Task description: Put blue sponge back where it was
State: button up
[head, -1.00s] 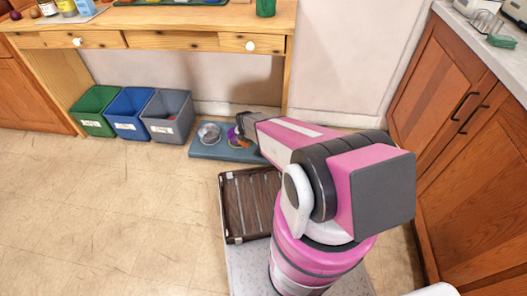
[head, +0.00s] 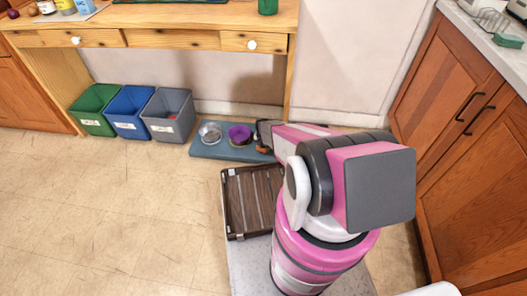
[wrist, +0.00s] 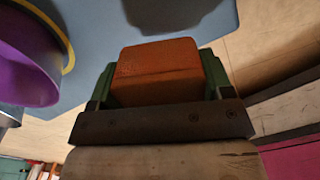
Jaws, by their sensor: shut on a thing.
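My gripper (wrist: 160,78) is shut on an orange-brown block (wrist: 158,66), held between its green fingers in the wrist view. In the head view my gripper (head: 262,140) is at the right end of a blue-grey mat (head: 210,151), just right of a purple bowl (head: 240,132). A bit of the orange block (head: 263,149) shows below it. I cannot tell whether the block touches the mat. I see no blue sponge in these views.
A metal bowl (head: 209,130) stands left of the purple bowl. Green (head: 95,110), blue (head: 127,112) and grey (head: 168,114) bins stand further left. A brown slatted tray (head: 250,203) lies in front of the mat. Cabinets (head: 470,110) bound the right. The left floor is clear.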

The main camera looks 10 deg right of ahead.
aim_at(264, 150)
jog(key=shift+w+d+f, duration=0.25)
jog(key=shift+d+f, duration=0.1)
jog(key=shift+d, duration=0.1)
jog(key=shift+f, duration=1.95)
jog(key=o, duration=0.8)
jog(key=shift+f, duration=0.1)
jog(key=shift+o, duration=0.2)
notch_tip(264, 150, up, 12)
jog(key=shift+r, duration=0.15)
